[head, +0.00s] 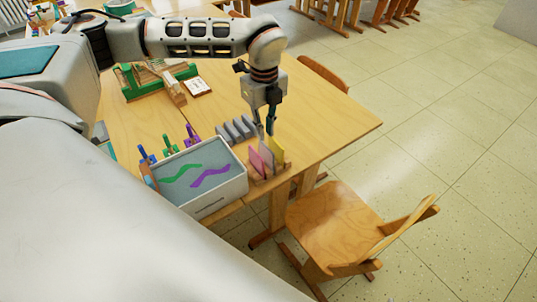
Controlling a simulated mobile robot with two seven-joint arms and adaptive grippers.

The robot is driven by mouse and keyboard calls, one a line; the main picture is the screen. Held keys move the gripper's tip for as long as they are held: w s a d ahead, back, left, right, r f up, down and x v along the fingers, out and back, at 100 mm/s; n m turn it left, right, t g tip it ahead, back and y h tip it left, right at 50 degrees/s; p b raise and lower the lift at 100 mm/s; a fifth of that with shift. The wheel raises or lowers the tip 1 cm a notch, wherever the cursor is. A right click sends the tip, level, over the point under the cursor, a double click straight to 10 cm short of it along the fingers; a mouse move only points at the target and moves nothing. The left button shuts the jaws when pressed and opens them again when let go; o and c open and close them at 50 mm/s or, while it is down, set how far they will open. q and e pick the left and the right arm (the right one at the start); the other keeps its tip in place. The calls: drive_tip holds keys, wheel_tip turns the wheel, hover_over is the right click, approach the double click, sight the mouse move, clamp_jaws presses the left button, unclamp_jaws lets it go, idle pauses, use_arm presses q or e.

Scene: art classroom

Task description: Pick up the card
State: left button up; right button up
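Several thin upright cards stand in a small wooden holder (284,163) near the table's right front edge. A pink card (257,163) is at the left, a paler one (267,152) is in the middle, and a yellow card (276,147) is at the back right. My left gripper (268,132) points down just behind and above these cards. Its fingers show small and dark, so I cannot tell how far apart they are or whether they touch a card. My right gripper is not in view.
A grey-topped box (222,203) with green and purple wavy strips stands left of the holder, clothespin-like clips behind it. A grey slotted rack (236,130) is close behind the holder. A green-and-wood frame (155,80) lies farther back. A chair (335,225) stands at front right.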

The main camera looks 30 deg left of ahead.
sight(266, 147)
use_arm(q)
drive_tip(key=f, duration=0.7)
drive_tip(key=shift+s+d+f, duration=0.15)
drive_tip(key=shift+d+f, duration=0.05)
drive_tip(key=shift+d, duration=0.1)
clamp_jaws()
drive_tip(key=shift+r, duration=0.15)
